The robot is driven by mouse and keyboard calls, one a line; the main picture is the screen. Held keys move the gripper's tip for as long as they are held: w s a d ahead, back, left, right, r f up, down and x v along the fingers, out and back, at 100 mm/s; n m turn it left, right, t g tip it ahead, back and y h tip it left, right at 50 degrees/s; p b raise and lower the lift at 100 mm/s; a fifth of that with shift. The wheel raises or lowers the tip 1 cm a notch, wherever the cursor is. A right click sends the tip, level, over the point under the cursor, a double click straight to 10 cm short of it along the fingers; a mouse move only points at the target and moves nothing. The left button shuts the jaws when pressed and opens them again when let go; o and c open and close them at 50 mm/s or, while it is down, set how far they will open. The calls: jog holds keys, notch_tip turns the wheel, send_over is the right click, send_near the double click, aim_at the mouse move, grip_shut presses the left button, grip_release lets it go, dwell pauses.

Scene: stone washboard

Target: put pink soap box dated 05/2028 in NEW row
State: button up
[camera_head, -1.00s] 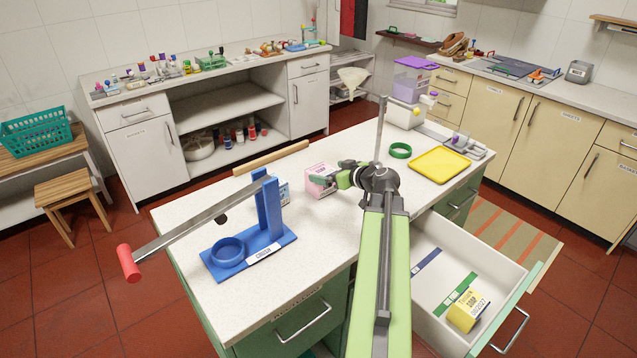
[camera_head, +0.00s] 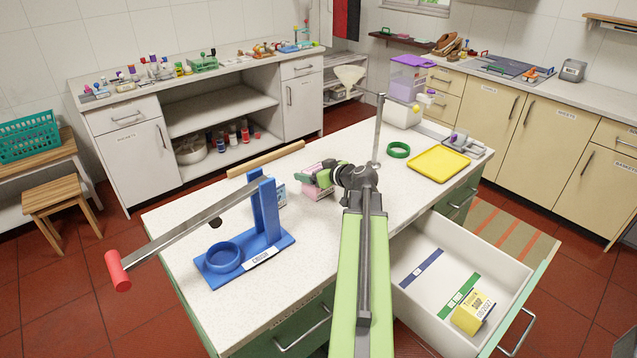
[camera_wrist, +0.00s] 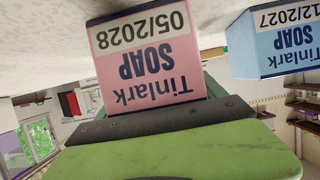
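The pink soap box (camera_head: 318,193) stands on the white island top, and my gripper (camera_head: 322,175) is at it, partly covering it. In the wrist view the pink box (camera_wrist: 148,60) appears upside down and reads "Tinlark SOAP 05/2028". One green finger with a dark pad lies across its edge; the other finger is hidden, so I cannot tell whether the grip is closed. The open drawer (camera_head: 425,305) has a blue strip (camera_head: 421,269) and a green strip (camera_head: 458,302); their lettering is too small to read. A yellow soap box (camera_head: 468,316), dated 08/2027, lies beside the green strip.
A light-blue soap box (camera_wrist: 275,40), dated 12/2027, stands near the pink one. A blue press (camera_head: 268,225) with a long, red-ended lever is to the left. A rolling pin (camera_head: 266,159), green ring (camera_head: 398,150) and yellow tray (camera_head: 438,165) lie farther back.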

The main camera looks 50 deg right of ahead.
jog(key=shift+s+d, duration=0.1)
jog(key=c, duration=1.4)
jog(key=r+p, duration=0.5)
jog(key=shift+s+d+r, duration=0.1)
jog(key=shift+s+r, duration=0.1)
jog(key=shift+s+d+r+p, duration=0.8)
jog(key=shift+s+r+p, duration=0.2)
jog(key=shift+s, duration=0.7)
jog(key=shift+s+d+r+p, duration=0.9)
jog(key=shift+s+p, duration=0.1)
jog(key=shift+s, duration=0.65)
jog(key=shift+s+d+r+p, duration=0.75)
jog(key=shift+s+r+p, duration=0.25)
jog(key=shift+s, duration=0.7)
